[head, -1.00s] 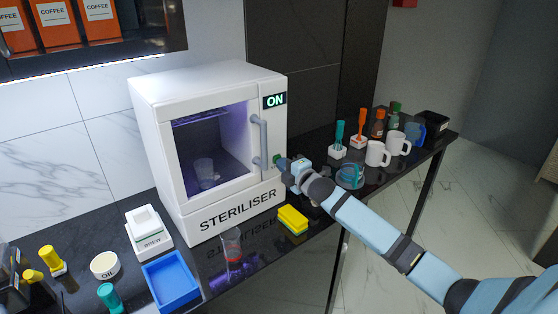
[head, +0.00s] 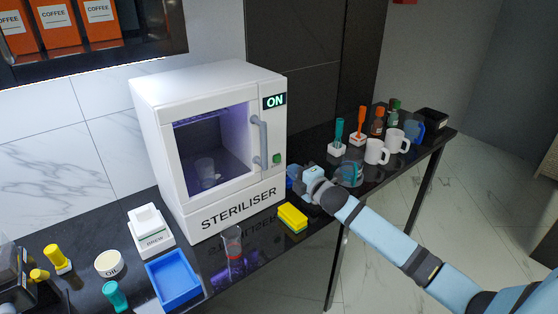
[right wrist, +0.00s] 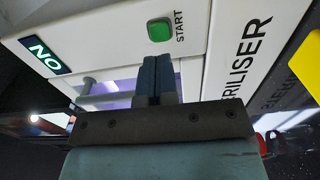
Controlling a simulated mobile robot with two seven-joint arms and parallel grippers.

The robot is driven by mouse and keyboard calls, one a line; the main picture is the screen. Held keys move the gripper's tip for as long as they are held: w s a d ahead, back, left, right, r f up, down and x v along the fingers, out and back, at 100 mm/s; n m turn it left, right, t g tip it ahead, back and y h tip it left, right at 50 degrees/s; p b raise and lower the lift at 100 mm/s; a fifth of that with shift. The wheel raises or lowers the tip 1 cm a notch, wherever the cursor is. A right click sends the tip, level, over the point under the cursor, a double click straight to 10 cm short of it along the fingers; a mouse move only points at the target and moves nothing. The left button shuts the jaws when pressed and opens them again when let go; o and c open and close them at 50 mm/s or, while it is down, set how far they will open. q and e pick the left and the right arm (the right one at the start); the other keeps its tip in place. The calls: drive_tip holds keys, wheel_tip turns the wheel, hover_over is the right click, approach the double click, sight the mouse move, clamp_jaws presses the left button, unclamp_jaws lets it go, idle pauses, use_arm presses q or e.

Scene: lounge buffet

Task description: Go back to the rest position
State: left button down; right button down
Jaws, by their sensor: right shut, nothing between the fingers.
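My right gripper (head: 292,174) is shut and empty, just off the right front of the white steriliser (head: 190,205). Its closed fingers also show in the right wrist view (right wrist: 157,78), pointing at the steriliser's front below the green START button (right wrist: 159,30). In the head view the button (head: 277,158) is uncovered, with a gap between it and the gripper. The display (head: 274,101) reads ON. The door is shut, with purple light and a clear glass (head: 204,171) inside. My left gripper is not in view.
A yellow sponge (head: 292,217) and a clear glass (head: 233,242) stand in front of the steriliser. A blue tray (head: 174,280) is at the left. White mugs (head: 376,152), a blue-tinted glass (head: 351,173) and bottles stand right of my gripper. Floor beyond the counter is clear.

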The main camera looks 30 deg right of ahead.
drive_tip(key=s+a+f+m+g+y+p, duration=0.1)
drive_tip(key=s+a+f+m+g+p, duration=0.45)
drive_tip(key=s+a+f, duration=0.85)
drive_tip(key=s+a+f+m, duration=0.1)
drive_tip(key=s+a+m, duration=0.2)
drive_tip(key=s, duration=0.3)
drive_tip(key=s+a+f+m+g, duration=0.1)
drive_tip(key=s+a+f+m, duration=0.1)
drive_tip(key=s, duration=0.5)
drive_tip(key=s+a+f+m, duration=0.1)
drive_tip(key=s+a+m, duration=0.4)
drive_tip(key=s, duration=0.1)
drive_tip(key=shift+s+f+y, duration=0.25)
drive_tip(key=shift+f+y, duration=0.05)
drive_tip(key=shift+f, duration=0.05)
